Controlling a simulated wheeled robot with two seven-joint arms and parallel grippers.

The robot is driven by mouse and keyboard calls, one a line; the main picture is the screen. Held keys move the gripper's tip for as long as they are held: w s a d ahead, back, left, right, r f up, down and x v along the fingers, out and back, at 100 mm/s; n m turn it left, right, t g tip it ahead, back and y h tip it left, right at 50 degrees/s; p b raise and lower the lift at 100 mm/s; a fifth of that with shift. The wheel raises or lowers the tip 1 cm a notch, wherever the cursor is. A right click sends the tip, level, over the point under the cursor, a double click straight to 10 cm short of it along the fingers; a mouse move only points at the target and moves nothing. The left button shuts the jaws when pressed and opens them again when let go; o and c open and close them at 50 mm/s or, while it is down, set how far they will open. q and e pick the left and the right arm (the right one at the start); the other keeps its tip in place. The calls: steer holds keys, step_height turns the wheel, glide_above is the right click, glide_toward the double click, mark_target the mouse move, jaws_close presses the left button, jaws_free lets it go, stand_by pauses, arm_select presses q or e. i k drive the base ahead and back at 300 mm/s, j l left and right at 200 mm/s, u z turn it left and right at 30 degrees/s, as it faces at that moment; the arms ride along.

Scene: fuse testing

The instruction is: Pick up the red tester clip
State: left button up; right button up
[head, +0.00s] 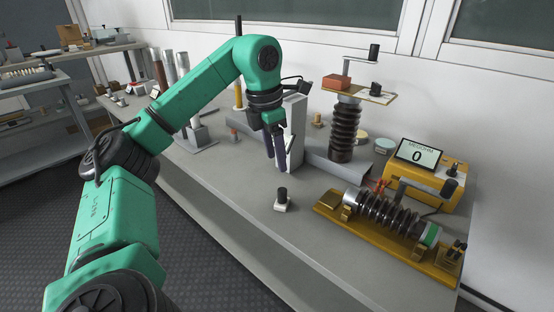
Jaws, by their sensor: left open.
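A small red clip (380,185) shows just left of the yellow meter (428,178), whose screen reads 0. It sits close to the fuse on the yellow stand, and its exact shape is too small to tell. My left gripper (279,163) points down over the middle of the grey bench, to the left of the red clip and apart from it. Its dark fingers are open, with nothing seen between them. My right gripper does not show.
A ribbed fuse on a yellow stand (330,208) lies at the bench's front right. A small white block with a black knob (282,205) stands in front of my left gripper. A tall dark ribbed insulator (344,130) stands behind. The grey bench (235,180) is bare at front left.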

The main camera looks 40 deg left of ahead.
mark_target(376, 190)
steer(key=k, duration=1)
